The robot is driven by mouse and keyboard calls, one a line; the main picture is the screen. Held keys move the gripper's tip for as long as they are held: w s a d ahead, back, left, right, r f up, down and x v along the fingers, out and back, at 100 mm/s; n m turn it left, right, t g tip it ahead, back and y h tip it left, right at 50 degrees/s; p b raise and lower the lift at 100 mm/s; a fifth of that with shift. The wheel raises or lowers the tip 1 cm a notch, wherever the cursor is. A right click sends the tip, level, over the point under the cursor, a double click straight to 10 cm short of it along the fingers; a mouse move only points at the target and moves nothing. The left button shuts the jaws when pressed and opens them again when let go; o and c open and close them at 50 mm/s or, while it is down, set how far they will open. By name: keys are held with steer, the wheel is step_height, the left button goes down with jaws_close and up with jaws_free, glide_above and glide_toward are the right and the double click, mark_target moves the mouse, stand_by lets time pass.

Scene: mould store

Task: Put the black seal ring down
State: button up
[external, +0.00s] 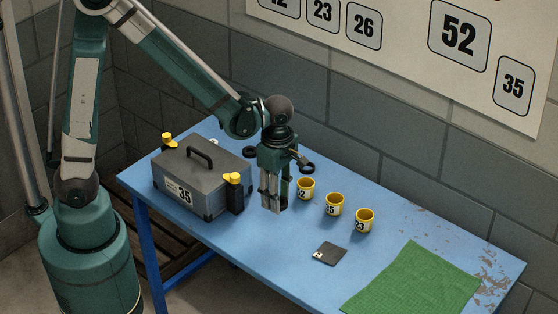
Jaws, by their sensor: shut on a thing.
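My gripper (273,205) points down over the blue table, just right of the grey case. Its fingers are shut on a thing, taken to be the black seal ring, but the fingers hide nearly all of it. I cannot tell how far the fingertips are above the table. Two other dark rings show: one ring (250,152) behind the case, left of my gripper, and another ring (307,168) right of my gripper, behind the yellow cups.
A grey case (201,176) labelled 35 with yellow-topped latches stands left. Three yellow numbered cups, the nearest to my gripper (306,189), stand right. A dark square plate (330,253) and a green mat (415,285) lie in front. The blue table (270,245) is clear between case and plate.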

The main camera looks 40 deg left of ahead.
stand_by(0.4)
steer(key=p, duration=0.2)
glide_above(329, 252)
steer(key=shift+r+m, duration=0.4)
steer(key=shift+f, duration=0.1)
steer(key=shift+f+b, duration=0.55)
steer(key=shift+f, duration=2.5)
steer(key=shift+f, duration=1.85)
steer(key=shift+f+b, duration=0.2)
steer(key=shift+b, duration=0.25)
